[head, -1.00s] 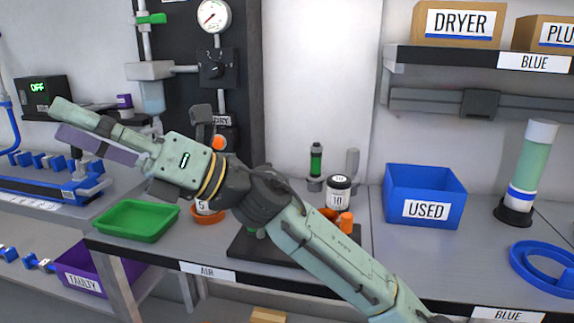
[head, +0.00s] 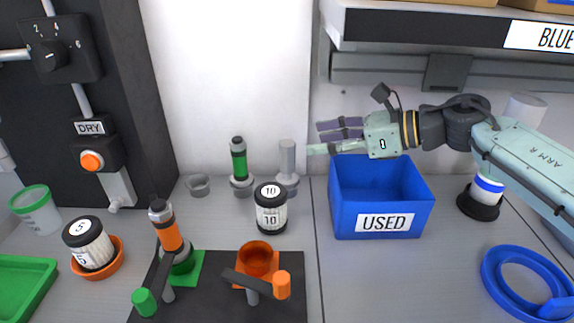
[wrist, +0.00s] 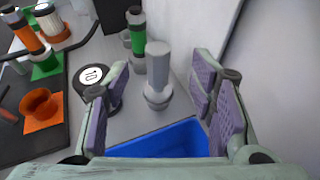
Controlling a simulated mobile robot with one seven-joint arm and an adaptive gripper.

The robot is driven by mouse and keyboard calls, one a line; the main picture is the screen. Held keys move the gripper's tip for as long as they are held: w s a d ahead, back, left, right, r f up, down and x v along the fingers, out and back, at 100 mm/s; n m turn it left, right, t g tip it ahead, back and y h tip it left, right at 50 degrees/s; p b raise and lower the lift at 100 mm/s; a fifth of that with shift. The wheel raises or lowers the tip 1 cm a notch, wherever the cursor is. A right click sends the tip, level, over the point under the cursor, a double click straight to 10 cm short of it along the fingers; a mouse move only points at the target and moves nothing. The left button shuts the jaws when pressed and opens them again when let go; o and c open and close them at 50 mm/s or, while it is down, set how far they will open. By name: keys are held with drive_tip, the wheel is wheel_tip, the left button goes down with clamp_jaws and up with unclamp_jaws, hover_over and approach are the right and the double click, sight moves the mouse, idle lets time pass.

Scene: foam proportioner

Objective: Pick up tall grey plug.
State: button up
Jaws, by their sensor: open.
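The tall grey plug (head: 288,157) stands upright in a grey round holder (head: 287,182) at the back of the bench, against the white wall. It also shows in the wrist view (wrist: 157,66), between and beyond my two fingers. My gripper (head: 316,139) is open and empty, with purple pads, just right of the plug and above the blue bin. In the wrist view my gripper (wrist: 160,95) has its fingers spread on either side of the plug, apart from it.
A green-banded cylinder (head: 239,160) stands in a holder left of the plug. A black-lidded jar marked 10 (head: 271,212) stands in front. The blue USED bin (head: 382,225) is to the right. An orange cup and clamps stand on a black plate (head: 215,308). A shelf (head: 430,28) hangs above right.

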sight(289, 143)
drive_tip(key=p+x, duration=0.2)
drive_tip(key=x, duration=0.5)
drive_tip(key=shift+s+a+r+p, duration=0.1)
drive_tip(key=shift+a+p, duration=0.2)
drive_tip(key=shift+p, duration=0.05)
drive_tip(key=shift+w+a+f, duration=0.25)
drive_tip(key=shift+a+f, duration=0.05)
drive_tip(key=shift+a, duration=0.05)
clamp_jaws()
